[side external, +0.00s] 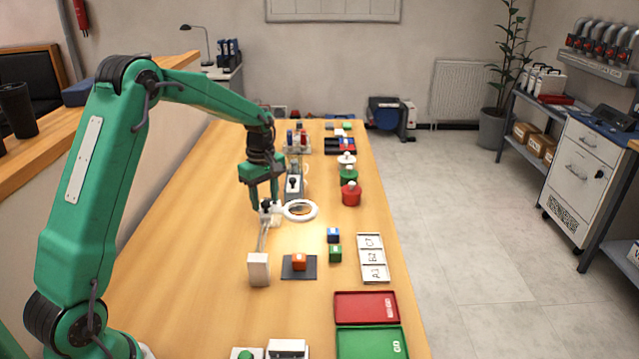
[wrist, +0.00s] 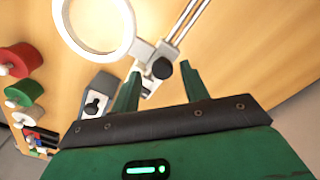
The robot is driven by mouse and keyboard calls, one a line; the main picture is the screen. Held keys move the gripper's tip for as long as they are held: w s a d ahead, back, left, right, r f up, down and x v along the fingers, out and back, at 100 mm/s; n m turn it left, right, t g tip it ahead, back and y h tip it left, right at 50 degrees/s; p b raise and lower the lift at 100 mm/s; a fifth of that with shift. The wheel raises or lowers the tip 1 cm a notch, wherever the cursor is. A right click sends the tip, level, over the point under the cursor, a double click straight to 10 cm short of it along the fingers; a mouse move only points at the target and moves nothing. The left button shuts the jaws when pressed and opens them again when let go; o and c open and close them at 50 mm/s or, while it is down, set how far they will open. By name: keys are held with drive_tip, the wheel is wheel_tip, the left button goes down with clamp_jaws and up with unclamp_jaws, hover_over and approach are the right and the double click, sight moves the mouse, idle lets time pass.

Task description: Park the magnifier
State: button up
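The magnifier is a white ring lens (side external: 300,210) on a thin jointed arm that rises from a white block base (side external: 258,270). In the wrist view its ring (wrist: 98,45) is at the upper left, with a white joint and black knob (wrist: 162,68) beside it. My gripper (side external: 265,203) points down over this joint. In the wrist view my gripper (wrist: 162,72) has its fingers apart, with the knob between them and visible gaps beside it. I cannot tell whether a finger touches the joint.
Red (side external: 350,195) and green lidded pots stand beyond. A white labelled tray (side external: 373,262), red tray (side external: 366,307) and green tray (side external: 372,345) line the right edge.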

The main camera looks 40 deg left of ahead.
drive_tip(key=shift+r, duration=0.15)
drive_tip(key=shift+r, duration=3.75)
drive_tip(key=s+d+r+m+t, duration=0.3)
drive_tip(key=s+d+r+m, duration=0.6)
drive_tip(key=s+d, duration=0.25)
drive_tip(key=s+d+f+m+t, duration=0.1)
drive_tip(key=s+d+m, duration=0.1)
drive_tip(key=s+m, duration=0.2)
drive_tip(key=s+d+f+m+t, duration=0.1)
drive_tip(key=s+d+m, duration=0.2)
drive_tip(key=s, duration=0.7)
drive_tip(key=shift+m+t, duration=0.3)
drive_tip(key=shift+m, duration=0.7)
